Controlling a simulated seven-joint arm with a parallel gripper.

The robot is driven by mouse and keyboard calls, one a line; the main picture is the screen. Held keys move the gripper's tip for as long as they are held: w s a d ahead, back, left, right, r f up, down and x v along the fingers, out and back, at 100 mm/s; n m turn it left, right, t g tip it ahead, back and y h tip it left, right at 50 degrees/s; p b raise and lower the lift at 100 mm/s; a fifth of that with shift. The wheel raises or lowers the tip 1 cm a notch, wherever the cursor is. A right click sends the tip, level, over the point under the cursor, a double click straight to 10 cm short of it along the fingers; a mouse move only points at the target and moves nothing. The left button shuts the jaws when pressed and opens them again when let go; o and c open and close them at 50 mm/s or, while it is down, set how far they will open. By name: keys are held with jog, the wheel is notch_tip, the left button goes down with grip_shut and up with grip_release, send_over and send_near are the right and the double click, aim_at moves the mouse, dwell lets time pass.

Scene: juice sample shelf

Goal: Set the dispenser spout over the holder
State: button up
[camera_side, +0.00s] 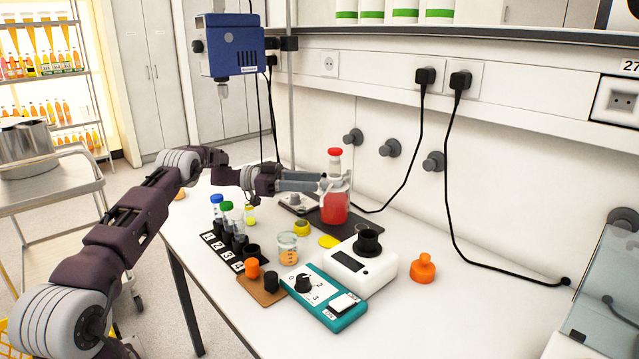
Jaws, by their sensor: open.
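The dispenser (335,205) is a bottle of red liquid with a pale grey top and a red cap. It stands upright on a dark base at the back of the white table. My gripper (322,184) reaches in from the left at the height of the dispenser's pale top, its fingers open beside or around it. Whether they touch it I cannot tell. The spout is not clearly made out against the fingers. A black round holder (368,243) sits on a white instrument (350,270), in front and to the right of the dispenser.
A numbered black rack (222,252) holds capped tubes at the left. A beaker of orange liquid (288,248), a yellow lid (328,241) and a teal control box (322,298) stand nearby. An orange stopper (423,268) is at the right.

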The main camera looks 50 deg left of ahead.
jog(key=shift+c, duration=0.6)
notch_tip(320, 180, up, 13)
jog(key=shift+d+r, duration=0.1)
jog(key=shift+r, duration=0.05)
grip_shut()
jog(key=w+d+r+n+t+y, duration=0.1)
jog(key=w+d+n+t+y, duration=0.1)
jog(key=w+d+y, duration=0.55)
jog(key=w+d+n+t+y, duration=0.2)
jog(key=w+d+y, duration=0.2)
jog(key=w+y, duration=0.6)
jog(key=s+d+n+g+y, duration=0.1)
jog(key=s+d+g+y, duration=0.35)
jog(key=s, duration=0.55)
jog(key=s+d+g+y, duration=0.4)
jog(key=s+g+y, duration=0.1)
jog(key=s, duration=0.5)
send_near(326, 187)
jog(key=shift+g, duration=0.25)
jog(key=x, duration=0.5)
jog(key=shift+w+a+f, duration=0.15)
jog(key=shift+a, duration=0.05)
jog(key=shift+w+a, duration=0.25)
jog(key=shift+a, duration=0.2)
